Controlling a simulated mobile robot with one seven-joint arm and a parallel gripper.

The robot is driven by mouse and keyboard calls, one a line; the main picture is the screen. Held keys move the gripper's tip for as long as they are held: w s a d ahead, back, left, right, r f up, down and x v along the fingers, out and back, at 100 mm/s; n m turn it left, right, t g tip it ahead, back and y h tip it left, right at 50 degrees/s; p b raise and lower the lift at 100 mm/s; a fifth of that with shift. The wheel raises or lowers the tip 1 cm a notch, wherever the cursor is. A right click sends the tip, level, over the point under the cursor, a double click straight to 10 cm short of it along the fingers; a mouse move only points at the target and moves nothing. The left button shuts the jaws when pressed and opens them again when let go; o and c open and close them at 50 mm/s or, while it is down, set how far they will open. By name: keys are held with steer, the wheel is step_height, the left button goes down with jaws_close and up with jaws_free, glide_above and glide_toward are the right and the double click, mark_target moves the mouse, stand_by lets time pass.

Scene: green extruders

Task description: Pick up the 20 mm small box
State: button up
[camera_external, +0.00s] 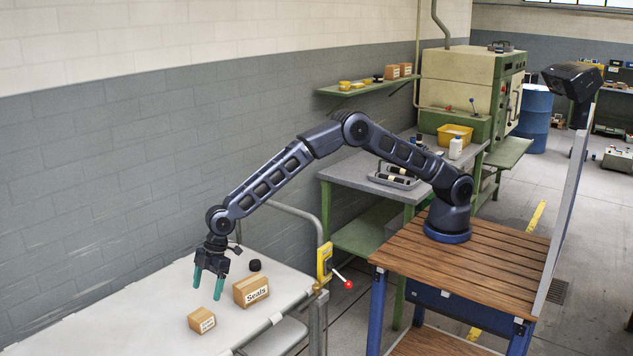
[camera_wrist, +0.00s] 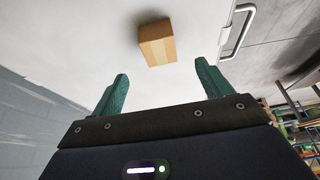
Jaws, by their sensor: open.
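A small brown cardboard box (camera_external: 201,319) with a white label, its print too small to read, sits on the white table near its front edge. A larger brown box (camera_external: 251,290) labelled "Seals" sits to its right. My gripper (camera_external: 207,287) is open and empty, its two green fingers pointing down above the table, behind the small box in the picture. In the wrist view a plain brown box (camera_wrist: 157,44), apparently the small one, lies beyond the open fingertips of my gripper (camera_wrist: 161,72), roughly centred between them. Its label does not show there.
A black round cap (camera_external: 255,265) stands on the white table (camera_external: 130,322) behind the "Seals" box. A metal handle (camera_wrist: 238,30) runs along the table's edge. A yellow switch box with a red-knobbed lever (camera_external: 325,262) stands at the table's right end. The table's left part is clear.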

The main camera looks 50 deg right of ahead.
mark_target(202, 314)
steer(key=x, duration=0.4)
steer(key=shift+s+a+f, duration=0.1)
steer(key=shift+f, duration=0.3)
steer(key=shift+x, duration=3.1)
steer(key=shift+c, duration=0.2)
steer(key=c, duration=1)
